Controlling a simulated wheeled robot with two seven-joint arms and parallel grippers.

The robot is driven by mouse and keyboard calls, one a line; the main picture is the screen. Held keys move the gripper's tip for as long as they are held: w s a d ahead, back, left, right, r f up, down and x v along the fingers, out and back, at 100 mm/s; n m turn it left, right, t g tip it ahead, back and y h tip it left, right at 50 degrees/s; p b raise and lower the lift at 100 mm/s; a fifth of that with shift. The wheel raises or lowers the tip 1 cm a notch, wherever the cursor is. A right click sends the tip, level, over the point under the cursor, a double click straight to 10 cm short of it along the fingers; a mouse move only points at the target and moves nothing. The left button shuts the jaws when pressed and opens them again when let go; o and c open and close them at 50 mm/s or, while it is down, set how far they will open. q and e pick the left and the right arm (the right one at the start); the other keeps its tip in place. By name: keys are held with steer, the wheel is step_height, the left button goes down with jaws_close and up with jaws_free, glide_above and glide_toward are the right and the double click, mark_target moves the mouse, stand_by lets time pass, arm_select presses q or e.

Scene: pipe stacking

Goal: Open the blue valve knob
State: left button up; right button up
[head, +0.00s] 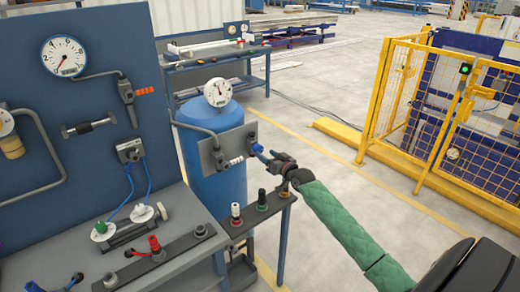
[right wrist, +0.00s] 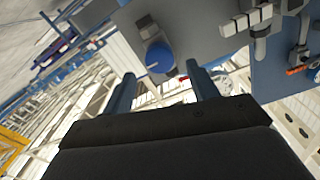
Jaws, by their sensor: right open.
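The blue valve knob (head: 256,148) sits on a grey plate (head: 215,158) in front of a blue tank (head: 222,188). In the right wrist view the round blue knob (right wrist: 160,57) is just beyond the fingertips, between the lines of the two fingers. My right gripper (head: 268,158) reaches in from the right on a green-sleeved arm and is open. In the right wrist view its two blue-grey fingers (right wrist: 163,78) are apart with nothing between them. Contact with the knob cannot be made out. My left gripper is not in view.
A pressure gauge (head: 218,92) stands above the tank. A workbench (head: 180,252) with connectors and a dark panel (head: 85,80) with another gauge fill the left. A yellow cage (head: 410,100) stands at the right. The floor between is clear.

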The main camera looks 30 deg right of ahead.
mark_target(260, 150)
steer(key=w+p, duration=0.1)
steer(key=w, duration=0.2)
steer(key=shift+w+a, duration=0.1)
steer(key=shift+w, duration=0.6)
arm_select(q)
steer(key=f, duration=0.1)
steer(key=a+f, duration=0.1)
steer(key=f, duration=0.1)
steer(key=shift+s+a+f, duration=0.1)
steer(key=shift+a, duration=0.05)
arm_select(e)
steer(key=shift+w+f, duration=0.1)
steer(key=shift+w, duration=0.1)
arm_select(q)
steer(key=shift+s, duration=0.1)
arm_select(e)
steer(key=c, duration=1)
